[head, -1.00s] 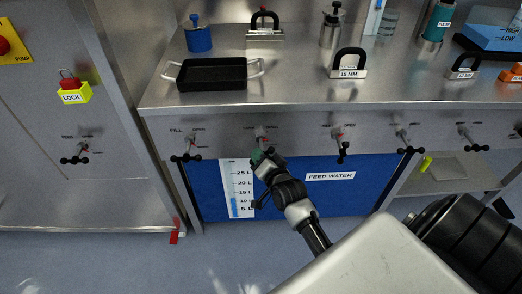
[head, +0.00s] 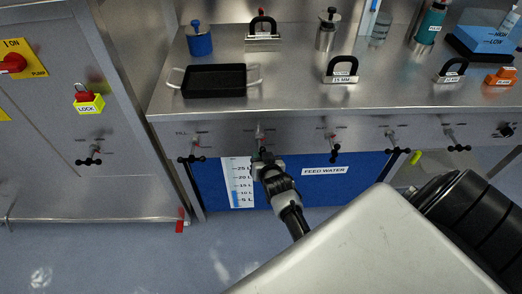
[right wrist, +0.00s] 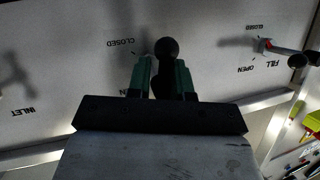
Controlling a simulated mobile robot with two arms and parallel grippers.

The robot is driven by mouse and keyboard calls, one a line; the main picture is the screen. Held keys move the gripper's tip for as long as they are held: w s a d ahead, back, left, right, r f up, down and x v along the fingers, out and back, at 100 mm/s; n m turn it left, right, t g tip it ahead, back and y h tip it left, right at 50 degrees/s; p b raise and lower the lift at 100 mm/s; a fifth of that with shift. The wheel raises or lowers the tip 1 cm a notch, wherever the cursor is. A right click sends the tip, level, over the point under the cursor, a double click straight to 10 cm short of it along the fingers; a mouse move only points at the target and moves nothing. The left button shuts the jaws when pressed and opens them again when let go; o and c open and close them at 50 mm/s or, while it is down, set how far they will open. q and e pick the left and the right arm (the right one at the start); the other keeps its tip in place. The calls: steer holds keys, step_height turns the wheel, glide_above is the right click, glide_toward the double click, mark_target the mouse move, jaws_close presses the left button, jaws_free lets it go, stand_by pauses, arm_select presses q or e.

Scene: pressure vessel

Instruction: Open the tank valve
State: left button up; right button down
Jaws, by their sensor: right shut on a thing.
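The tank valve (head: 260,134) is the second valve from the left on the bench's front panel, with a red mark on its stem. Its black handle knob (right wrist: 167,48) shows in the right wrist view. My right gripper (head: 262,155) is at this valve, below its stem. In the right wrist view its two green fingers (right wrist: 163,75) are shut on the handle, one on each side. The printed "CLOSED" (right wrist: 119,42) shows beside it, and the "OPEN" word is partly hidden by a finger. My left gripper is not in view.
The fill valve (head: 193,146) is close on the left, and more valves line the panel to the right. A blue feed water tank (head: 290,187) with a level gauge (head: 241,183) is below. A black tray (head: 214,80) stands on the bench. A lock box (head: 88,102) is on the left cabinet.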

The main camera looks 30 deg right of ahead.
steer(key=shift+w+a+r+n+g+h+p, duration=0.25)
steer(key=shift+n+h+p, duration=0.2)
steer(key=shift+n, duration=0.35)
steer(key=shift+s+d, duration=0.1)
steer(key=c, duration=1.1)
jaws_free()
steer(key=shift+f, duration=0.15)
steer(key=shift+s, duration=0.1)
